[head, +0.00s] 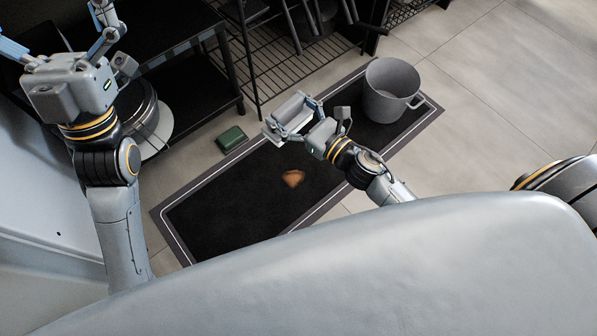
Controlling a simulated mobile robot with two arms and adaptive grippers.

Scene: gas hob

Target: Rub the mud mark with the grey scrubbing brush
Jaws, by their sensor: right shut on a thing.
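The mud mark (293,178) is a small brown patch on the black mat (215,205) with a grey border and white line. My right gripper (288,124) is shut on the grey scrubbing brush (291,108), above the far side of the mat, up and slightly left of the mark in the picture. The brush is apart from the mark. Its underside and part of its body are hidden by the fingers. My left gripper (58,36) is at the upper left, far from the mat, with its fingers spread wide and nothing seen between them.
A grey bucket (392,88) with a handle stands on the mat's far right end. A small green block (231,138) lies by the mat's far edge. A black shelf rack (190,75) and wire racks line the back. Tiled floor at right is clear.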

